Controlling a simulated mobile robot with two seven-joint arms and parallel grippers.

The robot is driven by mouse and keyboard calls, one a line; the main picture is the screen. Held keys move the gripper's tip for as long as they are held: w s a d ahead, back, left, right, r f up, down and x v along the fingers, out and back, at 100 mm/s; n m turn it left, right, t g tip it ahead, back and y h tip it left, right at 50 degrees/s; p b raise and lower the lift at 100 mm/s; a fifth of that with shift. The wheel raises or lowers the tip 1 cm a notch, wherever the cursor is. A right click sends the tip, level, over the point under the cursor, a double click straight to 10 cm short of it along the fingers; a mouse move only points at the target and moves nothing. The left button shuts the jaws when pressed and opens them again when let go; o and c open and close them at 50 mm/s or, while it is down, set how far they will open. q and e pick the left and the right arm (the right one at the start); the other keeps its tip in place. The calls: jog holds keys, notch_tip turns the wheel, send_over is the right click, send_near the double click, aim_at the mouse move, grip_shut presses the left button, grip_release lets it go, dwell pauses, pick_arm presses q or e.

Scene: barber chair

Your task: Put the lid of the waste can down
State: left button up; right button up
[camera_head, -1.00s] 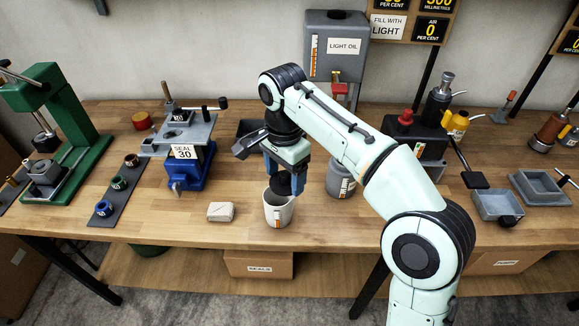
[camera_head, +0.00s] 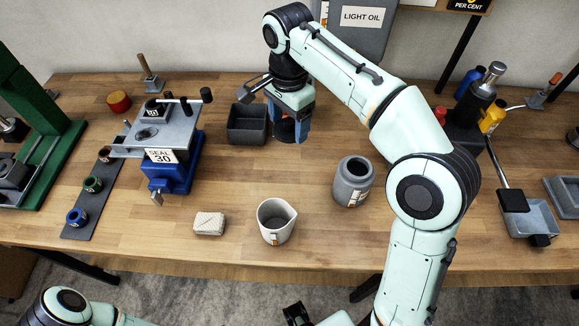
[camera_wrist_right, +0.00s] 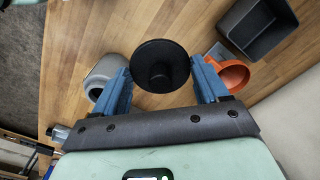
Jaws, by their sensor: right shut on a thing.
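My right gripper (camera_head: 288,134) is shut on a black round lid (camera_wrist_right: 160,58), held by its narrow stem between the blue fingers in the right wrist view. In the head view the lid is a dark shape (camera_head: 285,129) partly hidden by the fingers, above the rear of the bench. The grey waste can (camera_head: 352,184) stands upright with its top open, in front and to the right of the gripper. It also shows in the right wrist view (camera_wrist_right: 101,72), beside the left finger. My left arm (camera_head: 72,304) shows low in the head view; its fingers are hidden.
A dark open bin (camera_head: 247,137) and an orange vessel (camera_wrist_right: 236,76) are close to the gripper. A pale jug (camera_head: 276,236) and a wrapped block (camera_head: 209,223) stand at the front. The blue seal press (camera_head: 172,180) is left. Bench space between jug and bin is clear.

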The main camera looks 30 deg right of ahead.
jog(key=b, duration=0.3)
send_over(289, 178)
notch_tip(289, 178, down, 14)
jog(key=shift+r, duration=0.1)
pick_arm(q)
jog(key=shift+s+f+b, duration=0.15)
jog(key=shift+s+f, duration=0.15)
jog(key=shift+f, duration=0.45)
jog(key=shift+s+f+b, duration=0.15)
jog(key=shift+s+f, duration=0.15)
jog(key=shift+f, duration=0.45)
jog(key=shift+s+f+b, duration=0.15)
jog(key=shift+s+f, duration=0.15)
jog(key=shift+f, duration=0.45)
pick_arm(e)
jog(key=shift+f, duration=2.4)
jog(key=shift+f, duration=0.1)
jog(key=shift+f, duration=0.15)
jog(key=o, duration=1)
pick_arm(q)
jog(key=shift+w+r+p, duration=0.2)
jog(key=shift+r+p, duration=0.4)
jog(key=shift+w+r+p, duration=0.15)
jog(key=shift+r+p, duration=0.45)
pick_arm(e)
notch_tip(289, 178, up, 13)
jog(key=shift+f, duration=0.2)
